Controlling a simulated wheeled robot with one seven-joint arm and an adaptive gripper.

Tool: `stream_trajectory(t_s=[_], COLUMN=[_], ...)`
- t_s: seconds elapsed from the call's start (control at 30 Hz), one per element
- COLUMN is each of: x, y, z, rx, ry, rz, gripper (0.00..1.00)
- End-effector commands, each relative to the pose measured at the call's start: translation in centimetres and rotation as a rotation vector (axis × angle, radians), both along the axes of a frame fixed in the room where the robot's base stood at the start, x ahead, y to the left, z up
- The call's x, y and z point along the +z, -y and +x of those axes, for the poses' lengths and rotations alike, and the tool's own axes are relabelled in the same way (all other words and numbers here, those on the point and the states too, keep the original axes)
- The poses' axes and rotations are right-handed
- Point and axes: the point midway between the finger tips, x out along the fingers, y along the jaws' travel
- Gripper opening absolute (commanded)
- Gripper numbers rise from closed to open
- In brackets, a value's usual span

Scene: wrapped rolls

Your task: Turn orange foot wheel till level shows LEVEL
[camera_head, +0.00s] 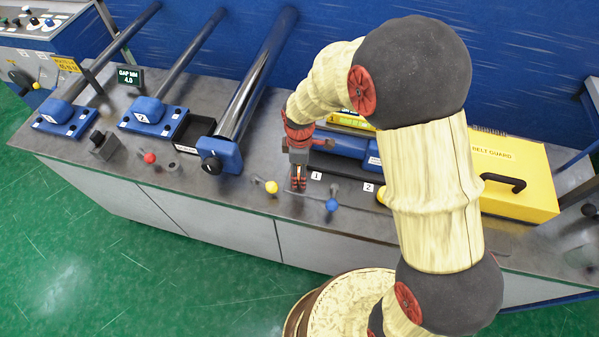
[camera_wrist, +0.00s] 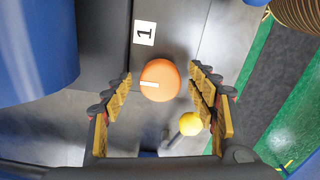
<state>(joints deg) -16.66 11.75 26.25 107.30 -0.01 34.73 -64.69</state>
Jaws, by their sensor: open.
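The orange foot wheel (camera_wrist: 160,81) shows in the wrist view as a round orange disc with a white mark on it, just below the label "1" (camera_wrist: 144,32). My gripper (camera_wrist: 161,80) is open, with one finger on each side of the wheel. In the wrist view I see a gap on both sides, and I cannot tell the height above it. In the head view my gripper (camera_head: 298,186) points down at the bench beside label 1 (camera_head: 316,176) and hides the wheel. I cannot make out the level's reading in either view.
A yellow-knobbed lever (camera_head: 271,187) stands left of my gripper and a blue-knobbed lever (camera_head: 332,205) stands right. A yellow belt guard (camera_head: 515,170) is at the right. A "GAP MM 4.0" display (camera_head: 130,76) is at the left. The green floor is clear in front.

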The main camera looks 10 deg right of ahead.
Motion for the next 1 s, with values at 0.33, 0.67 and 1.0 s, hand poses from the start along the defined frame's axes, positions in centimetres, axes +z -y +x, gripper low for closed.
stream_trajectory(t_s=[0.33, 0.67, 1.0], x=[-0.29, -0.28, -0.28], y=[-0.01, -0.01, -0.01], z=[0.02, 0.02, 0.03], rx=[0.000, 0.000, 0.000], ry=[0.001, 0.001, 0.001], rz=[0.000, 0.000, 0.000], gripper=[0.57, 0.38, 0.19])
